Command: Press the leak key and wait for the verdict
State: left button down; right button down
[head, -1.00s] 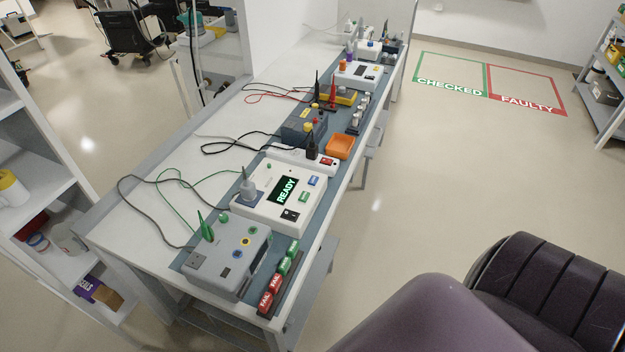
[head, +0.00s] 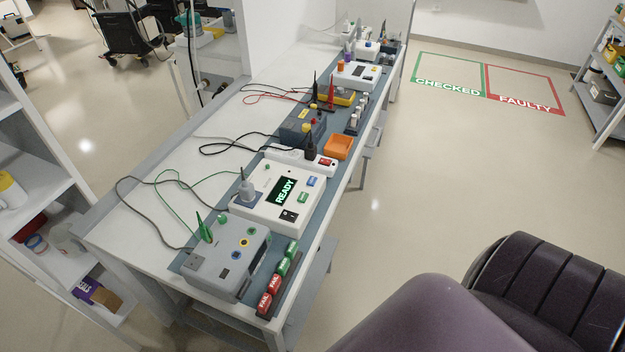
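A white tester (head: 273,211) lies on the bench mat, with a dark display (head: 285,191) reading READY in green. Beside the display are a blue key (head: 313,182) and a green key (head: 303,197); their labels are too small to read, so I cannot tell which one is the leak key. A black switch or socket (head: 289,215) sits at the tester's near corner, and a grey plug (head: 246,188) stands at its left side. No verdict word shows on the display. Neither of my grippers is in view.
A grey box (head: 226,260) with a green clip stands in front of the tester. Red and green PASS/FAIL tags (head: 276,281) line the bench's right edge. An orange tray (head: 338,146) lies behind.

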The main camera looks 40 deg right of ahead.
aim_at(311, 181)
jog(key=i+j+z, duration=0.1)
jog(key=j+z, duration=0.45)
jog(key=z, duration=0.15)
jog(key=j+z, duration=0.35)
jog(key=i+l, duration=0.05)
